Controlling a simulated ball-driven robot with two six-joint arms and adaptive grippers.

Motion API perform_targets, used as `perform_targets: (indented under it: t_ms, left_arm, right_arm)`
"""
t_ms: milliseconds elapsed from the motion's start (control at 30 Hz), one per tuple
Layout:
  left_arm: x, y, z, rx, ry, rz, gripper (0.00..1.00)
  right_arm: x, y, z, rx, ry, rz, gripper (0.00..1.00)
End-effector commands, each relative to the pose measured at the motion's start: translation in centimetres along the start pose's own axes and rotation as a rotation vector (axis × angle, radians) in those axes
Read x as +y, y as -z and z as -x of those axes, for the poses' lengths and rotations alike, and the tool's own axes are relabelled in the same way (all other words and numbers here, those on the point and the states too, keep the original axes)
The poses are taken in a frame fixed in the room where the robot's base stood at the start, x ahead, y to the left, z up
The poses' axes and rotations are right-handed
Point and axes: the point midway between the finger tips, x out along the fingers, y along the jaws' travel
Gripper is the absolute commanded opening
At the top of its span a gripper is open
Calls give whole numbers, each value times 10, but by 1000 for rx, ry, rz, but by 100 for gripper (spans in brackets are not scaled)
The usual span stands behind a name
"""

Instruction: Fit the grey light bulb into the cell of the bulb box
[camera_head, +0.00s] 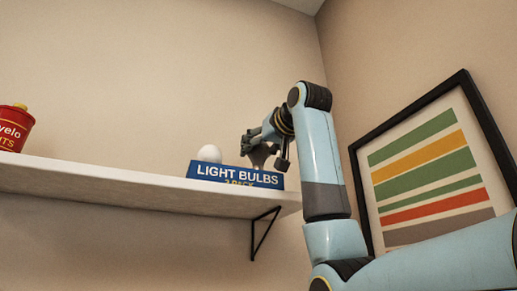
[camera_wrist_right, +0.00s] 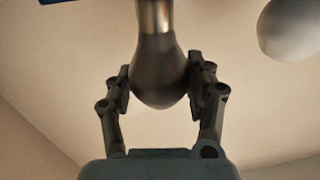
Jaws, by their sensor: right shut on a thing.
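The grey light bulb (camera_wrist_right: 158,72) is between the two fingers of my right gripper (camera_wrist_right: 159,88) in the right wrist view, held by its round glass part, with its metal base toward the top of the picture. In the head view my right gripper (camera_head: 266,145) is over the right part of the blue bulb box (camera_head: 235,175), and the grey bulb (camera_head: 261,157) shows partly below the fingers. The box stands on the shelf; its cells are hidden behind its front. I cannot tell whether the grey bulb touches the box. My left gripper is not in view.
A white bulb (camera_head: 209,154) stands in the left part of the box; it also shows in the right wrist view (camera_wrist_right: 292,25). A red tin (camera_head: 14,128) stands far left on the white shelf (camera_head: 120,182). A framed striped picture (camera_head: 430,170) is on the right wall.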

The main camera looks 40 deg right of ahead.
Motion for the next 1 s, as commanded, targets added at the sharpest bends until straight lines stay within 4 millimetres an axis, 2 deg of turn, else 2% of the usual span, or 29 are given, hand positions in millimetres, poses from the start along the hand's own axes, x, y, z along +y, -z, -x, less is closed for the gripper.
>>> perform_targets:
  t_ms: [433,1000]
  left_arm:
    - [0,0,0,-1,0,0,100]
    - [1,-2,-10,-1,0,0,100]
  right_arm:
    - [0,0,0,1,0,0,36]
    - [0,-14,0,1,0,0,36]
